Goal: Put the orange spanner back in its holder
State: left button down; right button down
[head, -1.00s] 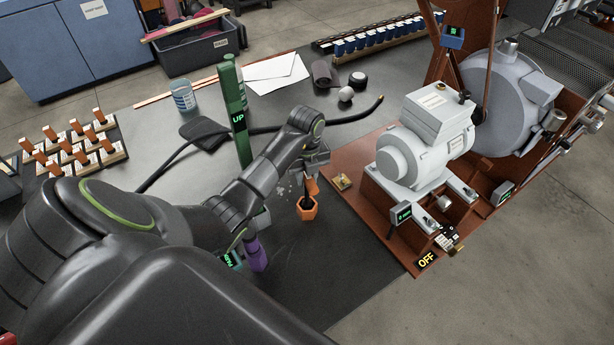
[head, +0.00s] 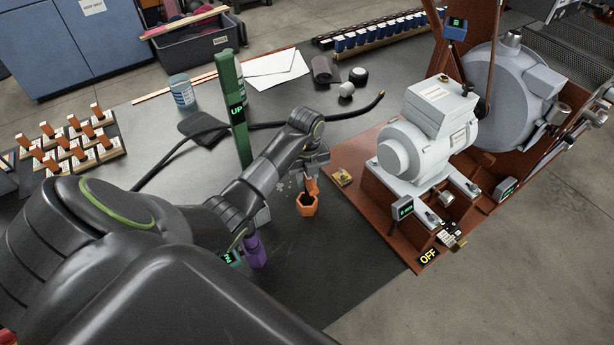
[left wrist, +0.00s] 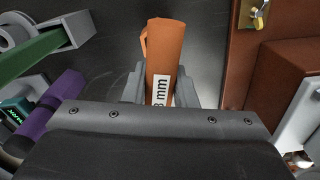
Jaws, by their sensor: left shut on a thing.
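My left gripper (head: 314,166) is shut on the orange spanner (head: 312,185), whose handle points down from the jaws. In the left wrist view the orange handle (left wrist: 165,50) sits between the fingers (left wrist: 160,88), with a white label that ends in "mm". The spanner covers most of the cup in the wrist view. I cannot tell whether the spanner's lower end is inside it. My right gripper is out of view.
A purple piece (head: 256,252) stands near my left forearm. A green post marked UP (head: 236,112) stands behind the arm. The brown machine base (head: 375,215) with a grey motor (head: 425,135) is close on the right. A black hose (head: 340,115) crosses behind.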

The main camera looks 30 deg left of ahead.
pick_arm(q)
jog(key=shift+f, duration=0.3)
jog(key=c, duration=1.1)
grip_release()
notch_tip(320, 180, up, 5)
jog(key=shift+w+r+b, duration=0.1)
jog(key=shift+r+b, duration=0.1)
jog(key=shift+b, duration=0.15)
notch_tip(320, 180, up, 4)
jog(key=shift+a+r+p, duration=0.1)
jog(key=shift+r+p, duration=0.15)
jog(key=shift+p, duration=0.65)
notch_tip(320, 180, up, 8)
jog(key=p, duration=0.8)
jog(key=shift+f, duration=0.2)
